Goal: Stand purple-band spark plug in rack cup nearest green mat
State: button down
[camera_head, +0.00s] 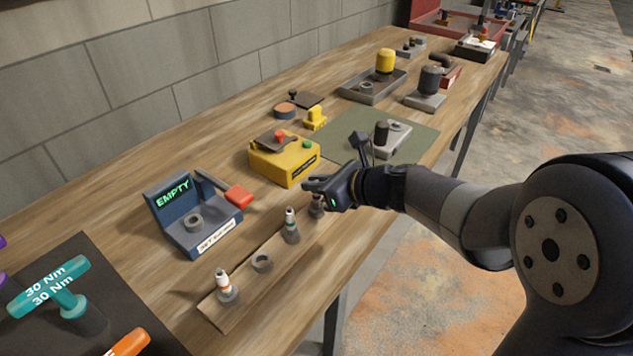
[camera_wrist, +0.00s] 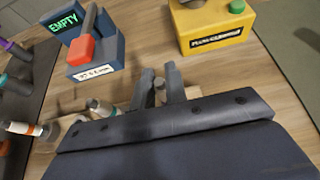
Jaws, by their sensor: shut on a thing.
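The wooden rack (camera_head: 245,290) lies along the bench with a row of grey cups. The far cup (camera_head: 317,209), nearest the green mat (camera_head: 400,150), is partly hidden under my gripper (camera_head: 313,185). My gripper is shut just above that cup; its fingers also show in the wrist view (camera_wrist: 162,88). What it holds is mostly hidden, and no purple band shows. I cannot tell whether it is inside the cup.
A blue stand reading EMPTY (camera_head: 180,200) with a red-ended lever is left of the rack. A yellow box (camera_head: 283,160) stands behind my gripper. A grey fixture (camera_head: 390,138) is on the green mat.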

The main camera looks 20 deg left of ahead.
jog(key=c, duration=1.3)
grip_release()
jog(key=shift+c, duration=0.2)
jog(key=v, duration=1)
jog(key=shift+d+r, duration=0.15)
jog(key=shift+d, duration=0.2)
jog(key=shift+s, duration=0.1)
jog(key=x, duration=1)
jog(key=shift+a+f, duration=0.2)
jog(key=shift+a, duration=0.15)
jog(key=shift+w+a+r+p, duration=0.1)
jog(key=shift+w+r+p, duration=0.1)
jog(key=shift+r+p, duration=0.9)
jog(key=shift+r, duration=0.15)
jog(key=shift+s, duration=0.1)
jog(key=shift+f, duration=0.15)
